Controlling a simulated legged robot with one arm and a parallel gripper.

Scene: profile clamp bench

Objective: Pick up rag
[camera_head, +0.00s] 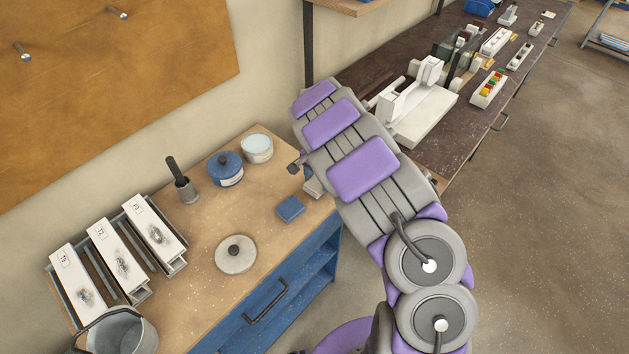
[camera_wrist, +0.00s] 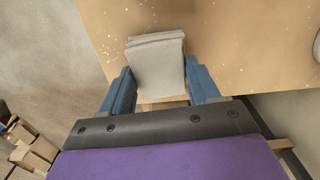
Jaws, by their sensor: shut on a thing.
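The rag (camera_wrist: 157,62) is a grey, folded, layered cloth in the wrist view. It sits between the two blue fingers of my gripper (camera_wrist: 160,72), which is shut on it. Its far end reaches over the wooden bench top; I cannot tell whether it touches the surface. In the camera_head view my purple and grey arm hides most of the gripper. A small pale grey piece, probably the rag (camera_head: 313,187), shows beside the arm at the bench's right edge.
A dark bench (camera_head: 440,140) stands behind the arm.

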